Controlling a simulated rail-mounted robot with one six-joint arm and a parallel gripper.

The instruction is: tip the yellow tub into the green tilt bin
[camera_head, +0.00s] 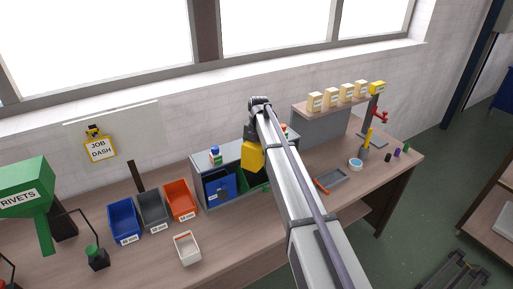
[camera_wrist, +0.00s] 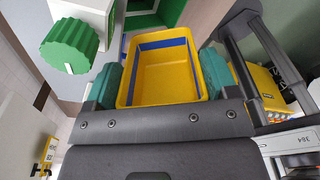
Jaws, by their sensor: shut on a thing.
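The yellow tub (camera_head: 253,156) hangs at the end of my arm, in front of and above the grey cabinet. In the wrist view the tub (camera_wrist: 165,80) is between the two teal pads of my gripper (camera_wrist: 160,87), which is shut on it. Its open top faces the wrist camera; I see a blue band inside and no loose contents. The green tilt bin (camera_head: 256,182) is in the cabinet below the tub, largely hidden by the tub and my arm. A green opening (camera_wrist: 171,12) shows beyond the tub in the wrist view.
A blue tilt bin (camera_head: 220,187) is left of the green one in the grey cabinet (camera_head: 235,154). Blue (camera_head: 123,220), grey (camera_head: 153,210) and orange (camera_head: 180,199) bins and a white tub (camera_head: 188,247) stand on the bench.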

